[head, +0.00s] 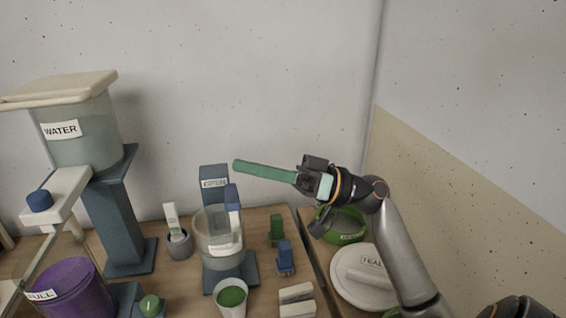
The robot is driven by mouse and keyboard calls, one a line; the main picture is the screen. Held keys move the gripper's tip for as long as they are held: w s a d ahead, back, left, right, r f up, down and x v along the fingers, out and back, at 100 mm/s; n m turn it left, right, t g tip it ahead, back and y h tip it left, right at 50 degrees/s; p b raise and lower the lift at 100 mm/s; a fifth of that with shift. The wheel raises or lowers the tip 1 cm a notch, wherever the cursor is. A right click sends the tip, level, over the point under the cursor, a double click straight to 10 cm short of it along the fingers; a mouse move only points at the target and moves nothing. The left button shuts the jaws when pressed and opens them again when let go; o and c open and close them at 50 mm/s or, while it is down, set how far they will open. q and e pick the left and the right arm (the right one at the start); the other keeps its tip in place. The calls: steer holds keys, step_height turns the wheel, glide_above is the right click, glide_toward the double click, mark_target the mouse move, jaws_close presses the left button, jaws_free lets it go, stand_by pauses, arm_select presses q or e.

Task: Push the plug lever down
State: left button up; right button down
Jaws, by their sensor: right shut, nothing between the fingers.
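A clear bucket (207,226) stands on a dark blue-grey stand (214,174) whose upright plate reads OPEN. A blue lever-like piece (232,196) stands nearly upright at the bucket's right side; I cannot tell for sure that it is the plug lever. My right gripper (306,178) is shut, above and to the right of the bucket, apart from the blue piece. A long green bar (263,171) reaches left from the gripper toward the OPEN plate; its joint with the gripper is unclear. My left gripper is out of view.
A WATER tank (85,135) stands on a tall stand at left, above a purple FULL bucket (68,288). A white cup (232,296) with green contents, small green (277,230) and blue (285,258) pieces, and a round TEAL lid (350,290) occupy the front.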

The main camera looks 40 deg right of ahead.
mark_target(234, 218)
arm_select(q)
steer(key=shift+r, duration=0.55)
arm_select(e)
steer(key=shift+s+a+f, duration=0.15)
steer(key=shift+a+f, duration=0.1)
steer(key=shift+f, duration=0.3)
steer(key=shift+s+a+f, duration=0.15)
steer(key=shift+a+f, duration=0.1)
steer(key=shift+f, duration=0.35)
steer(key=shift+s+a+f, duration=0.15)
steer(key=shift+a+f, duration=0.1)
steer(key=shift+f, duration=0.3)
arm_select(q)
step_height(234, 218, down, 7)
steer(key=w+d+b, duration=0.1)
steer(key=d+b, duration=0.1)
steer(key=b, duration=0.6)
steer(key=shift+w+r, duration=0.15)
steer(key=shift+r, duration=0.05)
arm_select(e)
steer(key=f, duration=0.1)
steer(key=n, duration=0.1)
steer(key=s+f, duration=0.1)
steer(key=shift+a+f+n+g, duration=0.25)
steer(key=shift+f+n+g, duration=0.05)
steer(key=shift+f, duration=0.05)
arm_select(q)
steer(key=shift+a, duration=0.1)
arm_select(e)
steer(key=shift+r, duration=0.1)
